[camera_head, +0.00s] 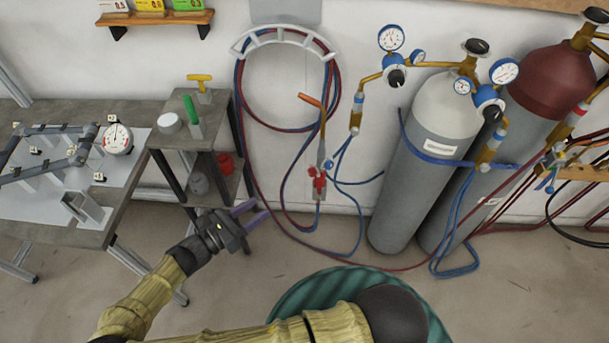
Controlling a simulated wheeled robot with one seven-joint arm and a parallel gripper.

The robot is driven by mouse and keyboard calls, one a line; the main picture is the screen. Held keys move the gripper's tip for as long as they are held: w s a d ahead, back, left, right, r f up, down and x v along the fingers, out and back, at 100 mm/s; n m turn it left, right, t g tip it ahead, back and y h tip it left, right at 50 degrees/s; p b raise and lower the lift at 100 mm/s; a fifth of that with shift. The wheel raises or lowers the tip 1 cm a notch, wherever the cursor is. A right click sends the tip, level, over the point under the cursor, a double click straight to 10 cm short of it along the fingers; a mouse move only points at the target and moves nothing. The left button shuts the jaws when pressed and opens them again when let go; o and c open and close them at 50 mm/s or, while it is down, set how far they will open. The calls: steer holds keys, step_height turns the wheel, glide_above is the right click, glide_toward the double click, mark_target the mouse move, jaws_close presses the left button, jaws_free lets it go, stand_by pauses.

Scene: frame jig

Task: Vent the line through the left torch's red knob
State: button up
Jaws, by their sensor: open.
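The left torch (321,150) hangs upright on the wall below the hose hanger, with a copper tip at its top. Its red knob (318,182) is on its lower part, with a small blue knob (328,165) just above it. Red and blue hoses run down from it. My gripper (255,212) is left of the torch and lower in the picture, beside the small side table. Its two purple fingers are apart, with nothing between them, and point right. It does not touch the torch.
Two gas cylinders, one grey (425,165) and one with a dark red top (548,82), stand to the right with regulators (390,40). Another torch (550,168) is at the far right. Hoses loop low across the wall and floor. A workbench (85,215) stands left.

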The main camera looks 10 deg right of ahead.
mark_target(310, 173)
steer(key=p+x, duration=0.3)
steer(key=x, duration=1.3)
steer(key=shift+s+d+r, duration=0.1)
steer(key=shift+s+d, duration=0.05)
steer(key=shift+w+d, duration=0.3)
steer(key=shift+d, duration=0.15)
steer(key=c, duration=1)
